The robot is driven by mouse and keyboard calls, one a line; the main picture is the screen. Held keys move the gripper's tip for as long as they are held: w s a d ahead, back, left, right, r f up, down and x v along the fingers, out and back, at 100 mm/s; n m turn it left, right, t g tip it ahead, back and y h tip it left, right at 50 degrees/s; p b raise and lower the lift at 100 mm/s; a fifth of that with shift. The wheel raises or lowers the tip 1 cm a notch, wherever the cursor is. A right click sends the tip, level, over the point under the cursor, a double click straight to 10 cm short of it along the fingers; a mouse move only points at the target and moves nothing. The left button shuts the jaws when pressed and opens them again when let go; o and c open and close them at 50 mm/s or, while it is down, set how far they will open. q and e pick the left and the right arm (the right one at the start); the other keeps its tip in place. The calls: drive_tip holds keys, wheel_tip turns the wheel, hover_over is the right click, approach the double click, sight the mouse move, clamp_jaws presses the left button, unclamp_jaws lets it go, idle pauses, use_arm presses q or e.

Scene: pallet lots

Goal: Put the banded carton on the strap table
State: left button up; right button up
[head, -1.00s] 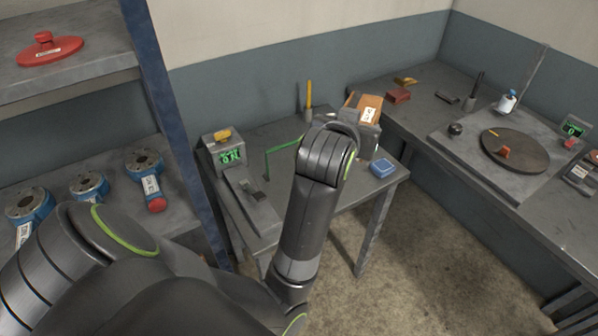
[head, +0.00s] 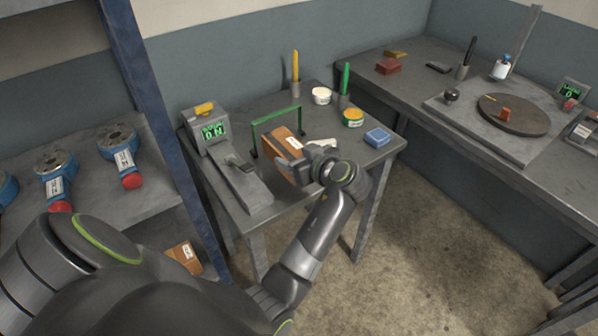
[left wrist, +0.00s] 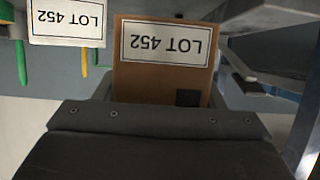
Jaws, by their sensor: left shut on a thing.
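A brown carton (head: 281,143) with a white label is in my left gripper (head: 296,163) in the head view, just in front of and partly under the green arch (head: 277,118) on the grey table (head: 222,118). I cannot tell whether the carton touches the table top. In the left wrist view the carton (left wrist: 165,78) sits at the jaws, with its "LOT 452" label upside down. No band is clear on it. My left gripper is shut on the carton and its fingers partly hide it. My right gripper is not in view.
A display box (head: 208,128) stands at the table's left. White (head: 321,96) and yellow tins (head: 353,117), and a blue block (head: 377,137), stand at its right. Another carton (head: 184,255) lies on the low shelf. A bench (head: 420,90) with a turntable (head: 513,114) is at right.

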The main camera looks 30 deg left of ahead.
use_arm(q)
wheel_tip(320, 180, down, 5)
drive_tip(key=shift+f, duration=0.1)
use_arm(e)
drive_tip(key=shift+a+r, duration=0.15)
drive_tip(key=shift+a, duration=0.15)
use_arm(q)
drive_tip(key=o, duration=1.1)
drive_tip(key=shift+f, duration=0.1)
drive_tip(key=shift+c, duration=0.2)
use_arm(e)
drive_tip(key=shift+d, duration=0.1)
use_arm(q)
drive_tip(key=shift+r, duration=0.2)
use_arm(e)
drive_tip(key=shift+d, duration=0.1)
